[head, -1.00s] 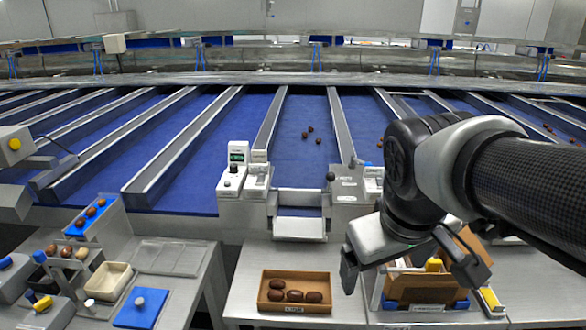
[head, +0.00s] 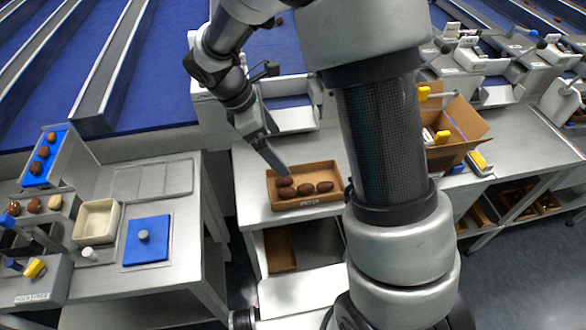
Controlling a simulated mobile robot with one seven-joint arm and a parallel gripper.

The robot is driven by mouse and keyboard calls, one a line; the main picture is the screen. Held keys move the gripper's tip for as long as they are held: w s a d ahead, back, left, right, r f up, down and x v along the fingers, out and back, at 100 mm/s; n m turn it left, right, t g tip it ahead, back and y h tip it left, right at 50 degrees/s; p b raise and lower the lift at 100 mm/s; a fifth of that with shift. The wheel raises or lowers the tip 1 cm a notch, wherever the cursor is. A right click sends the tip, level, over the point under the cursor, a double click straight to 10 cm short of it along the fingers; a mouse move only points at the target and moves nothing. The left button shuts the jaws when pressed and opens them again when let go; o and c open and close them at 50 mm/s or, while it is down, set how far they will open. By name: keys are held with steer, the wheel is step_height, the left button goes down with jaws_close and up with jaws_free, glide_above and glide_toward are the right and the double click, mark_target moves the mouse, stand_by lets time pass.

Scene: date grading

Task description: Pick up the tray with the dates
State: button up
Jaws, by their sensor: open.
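The brown tray (head: 322,201) stands on the metal bench just left of my arm in the head view. Several dark brown dates (head: 306,189) lie in it. My gripper (head: 277,150) is open and empty, above the back left part of the tray. One finger points down towards the tray's back edge and partly covers the view of it. Whether that finger touches the tray cannot be told. My forearm passes close by the tray's right end.
An open cardboard box (head: 462,125) stands on the bench right of my arm. On the left table are a cream tray (head: 97,222), a blue pad with a grey knob (head: 147,240) and a blue strip with dates (head: 44,158). Sloping blue lanes lie behind.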

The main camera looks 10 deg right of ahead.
glide_toward(305, 180)
steer(key=shift+s+d+f, duration=0.2)
steer(key=shift+s+f, duration=0.1)
steer(key=shift+s, duration=0.35)
steer(key=shift+s+d+f, duration=0.25)
steer(key=shift+s, duration=0.35)
steer(key=shift+x, duration=2.6)
steer(key=shift+d+r, duration=0.1)
steer(key=shift+d, duration=0.05)
steer(key=c, duration=0.7)
